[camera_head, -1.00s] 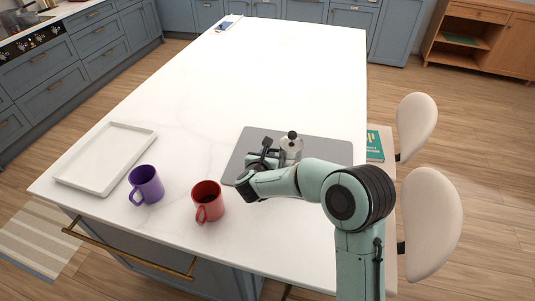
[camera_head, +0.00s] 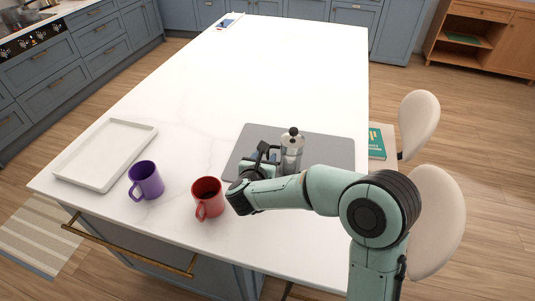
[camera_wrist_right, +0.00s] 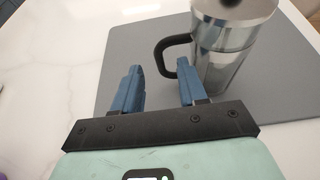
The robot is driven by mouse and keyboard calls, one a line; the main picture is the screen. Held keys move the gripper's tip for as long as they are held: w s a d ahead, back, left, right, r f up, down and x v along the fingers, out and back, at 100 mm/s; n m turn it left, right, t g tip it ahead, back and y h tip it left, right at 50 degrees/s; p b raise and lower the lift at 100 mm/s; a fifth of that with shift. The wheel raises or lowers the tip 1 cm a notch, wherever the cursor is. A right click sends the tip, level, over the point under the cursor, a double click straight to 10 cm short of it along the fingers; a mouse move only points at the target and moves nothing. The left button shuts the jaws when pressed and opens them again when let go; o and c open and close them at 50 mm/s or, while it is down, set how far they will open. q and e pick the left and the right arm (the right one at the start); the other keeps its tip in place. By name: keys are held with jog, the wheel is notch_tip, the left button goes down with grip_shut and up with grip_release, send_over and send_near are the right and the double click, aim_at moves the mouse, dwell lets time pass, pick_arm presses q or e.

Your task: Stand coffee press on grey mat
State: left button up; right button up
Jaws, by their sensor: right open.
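The coffee press (camera_head: 292,150) is a shiny metal cylinder with a black knob on top. It stands upright on the grey mat (camera_head: 335,150); in the right wrist view the press (camera_wrist_right: 222,62) shows its black handle pointing left. The mat also shows in the right wrist view (camera_wrist_right: 130,60). My right gripper (camera_head: 262,158) is just left of the press, over the mat's left part. In the right wrist view its blue fingers (camera_wrist_right: 158,88) are apart with nothing between them; the right finger is close to the handle. My left gripper is not in view.
A red mug (camera_head: 207,198) and a purple mug (camera_head: 146,181) stand left of my right arm near the counter's front edge. A white tray (camera_head: 105,154) lies at the left. The far counter is mostly clear. Stools (camera_head: 418,125) and a green book (camera_head: 376,143) are at the right.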

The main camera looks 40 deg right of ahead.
jog(key=v, duration=0.5)
jog(key=shift+s+a+r, duration=0.1)
dwell(0.4)
